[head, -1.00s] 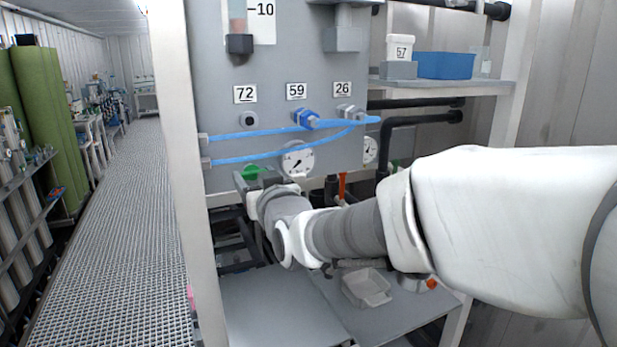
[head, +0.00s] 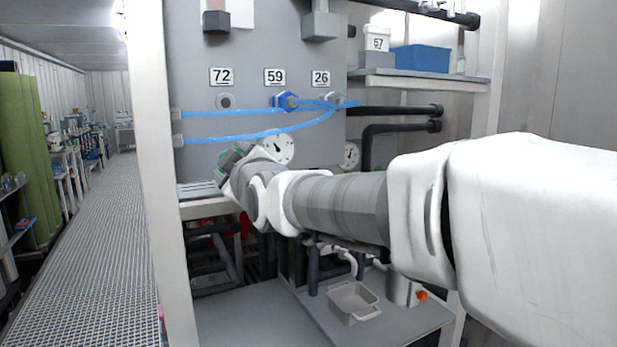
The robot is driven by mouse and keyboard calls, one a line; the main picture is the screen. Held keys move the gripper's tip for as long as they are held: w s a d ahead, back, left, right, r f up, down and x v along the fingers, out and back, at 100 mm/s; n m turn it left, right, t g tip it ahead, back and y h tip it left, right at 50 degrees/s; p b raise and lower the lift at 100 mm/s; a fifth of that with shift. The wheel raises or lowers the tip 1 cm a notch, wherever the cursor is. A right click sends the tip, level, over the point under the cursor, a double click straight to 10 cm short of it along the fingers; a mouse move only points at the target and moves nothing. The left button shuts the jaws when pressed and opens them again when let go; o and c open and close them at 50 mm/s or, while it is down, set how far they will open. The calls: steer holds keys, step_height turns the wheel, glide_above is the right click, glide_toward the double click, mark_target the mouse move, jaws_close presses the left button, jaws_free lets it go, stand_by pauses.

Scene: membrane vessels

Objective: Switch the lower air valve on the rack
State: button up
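The rack (head: 155,200) has a grey panel (head: 200,60) with labels 72, 59 and 26. A blue fitting (head: 285,101) sits under label 59, and blue air tubes (head: 230,138) cross the panel below the labels. I cannot tell for sure which part is the lower air valve. My gripper (head: 228,163) is at the lower part of the panel, left of a round gauge (head: 278,148). Dark and green parts show at its end, but its fingers cannot be made out. My wrist and forearm hide much of the space behind them. A red part (head: 246,225) shows below my wrist.
Black pipes (head: 400,110) run at the right behind my arm. A shelf (head: 425,80) holds a blue bin (head: 420,58) and a white container marked 57 (head: 376,40). A grey tray (head: 353,303) lies on the lower shelf. A grating walkway (head: 90,240) is clear at left.

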steer(key=n+b, duration=0.2)
steer(key=n, duration=0.4)
steer(key=shift+n, duration=0.3)
stand_by(0.4)
steer(key=o, duration=1.4)
steer(key=v, duration=1.7)
steer(key=shift+s, duration=0.2)
